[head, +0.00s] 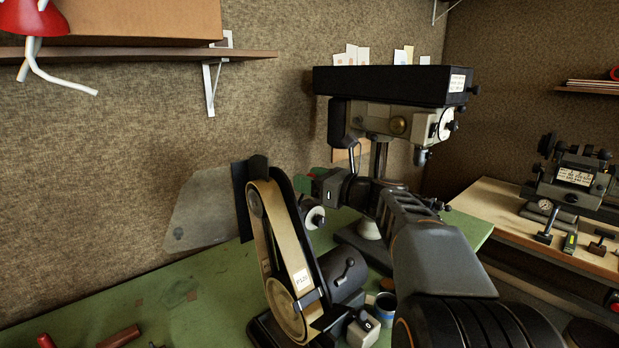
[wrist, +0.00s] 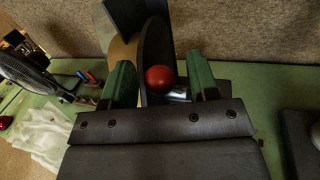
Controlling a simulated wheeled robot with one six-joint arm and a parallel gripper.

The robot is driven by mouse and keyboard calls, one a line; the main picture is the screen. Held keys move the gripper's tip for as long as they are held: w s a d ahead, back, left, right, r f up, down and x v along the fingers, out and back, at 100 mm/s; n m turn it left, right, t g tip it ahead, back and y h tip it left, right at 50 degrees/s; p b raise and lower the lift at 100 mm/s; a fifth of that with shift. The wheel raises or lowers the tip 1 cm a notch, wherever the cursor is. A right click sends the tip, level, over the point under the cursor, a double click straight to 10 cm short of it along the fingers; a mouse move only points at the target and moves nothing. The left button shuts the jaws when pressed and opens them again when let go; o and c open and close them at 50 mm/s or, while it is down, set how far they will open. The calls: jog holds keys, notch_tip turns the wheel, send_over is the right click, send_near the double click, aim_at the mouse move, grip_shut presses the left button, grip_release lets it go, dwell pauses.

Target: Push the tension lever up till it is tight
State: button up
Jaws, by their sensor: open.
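The belt sander (head: 270,240) stands on the green bench, with a tan belt and a dark backing plate. The tension lever shows in the wrist view as a red ball knob (wrist: 160,78) on a short shiny rod beside the sander's dark plate. My gripper (wrist: 158,64) is open, with one green finger on each side of the knob in that view. I cannot tell whether either finger touches it. In the head view my gripper (head: 317,182) is behind the upper part of the sander, and the lever is hidden there.
A drill press (head: 390,90) stands behind my arm. A mug (head: 385,303) and a switch box (head: 363,326) are close to the sander's base. Red-handled tools (head: 120,337) lie at the front left. The green bench (head: 190,300) has free room left of the sander.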

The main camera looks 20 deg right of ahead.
jog(key=shift+w+a, duration=0.1)
grip_shut()
dwell(0.6)
